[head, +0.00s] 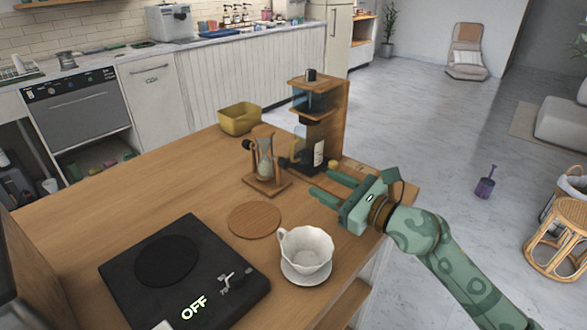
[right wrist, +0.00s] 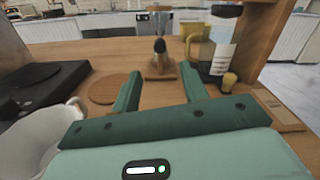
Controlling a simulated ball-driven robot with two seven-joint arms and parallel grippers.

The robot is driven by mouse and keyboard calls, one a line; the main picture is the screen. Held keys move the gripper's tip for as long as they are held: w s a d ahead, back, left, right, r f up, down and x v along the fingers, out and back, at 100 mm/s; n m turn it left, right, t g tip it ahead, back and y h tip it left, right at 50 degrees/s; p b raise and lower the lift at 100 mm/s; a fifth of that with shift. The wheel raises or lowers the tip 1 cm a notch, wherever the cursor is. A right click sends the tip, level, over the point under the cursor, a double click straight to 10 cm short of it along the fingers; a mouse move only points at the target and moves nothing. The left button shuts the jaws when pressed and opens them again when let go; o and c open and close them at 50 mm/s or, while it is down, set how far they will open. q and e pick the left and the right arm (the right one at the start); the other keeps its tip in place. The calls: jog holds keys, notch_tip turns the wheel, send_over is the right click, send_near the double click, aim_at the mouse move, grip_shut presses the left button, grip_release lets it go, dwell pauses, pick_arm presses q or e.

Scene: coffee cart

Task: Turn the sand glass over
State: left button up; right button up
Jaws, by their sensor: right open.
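The sand glass (head: 265,158) stands on the table in a wooden frame with a square base (head: 267,187) and a dark knob at its side. My left gripper is not in view.
A wooden coffee maker (head: 330,125) stands just behind the sand glass. A yellow bin (head: 240,118) is behind it on the left. A white cup (head: 306,250) on a saucer, a round coaster (head: 254,219) and a black hot plate (head: 180,275) marked OFF lie nearer.

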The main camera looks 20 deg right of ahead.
aim_at(288, 165)
jog(key=b+x, duration=0.2)
jog(key=x, duration=0.7)
jog(key=shift+f, duration=0.15)
jog(key=shift+w+a, duration=0.25)
jog(key=shift+w, duration=0.2)
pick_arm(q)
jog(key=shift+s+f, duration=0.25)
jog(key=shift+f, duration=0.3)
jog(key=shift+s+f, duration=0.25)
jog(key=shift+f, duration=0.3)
pick_arm(e)
grip_shut()
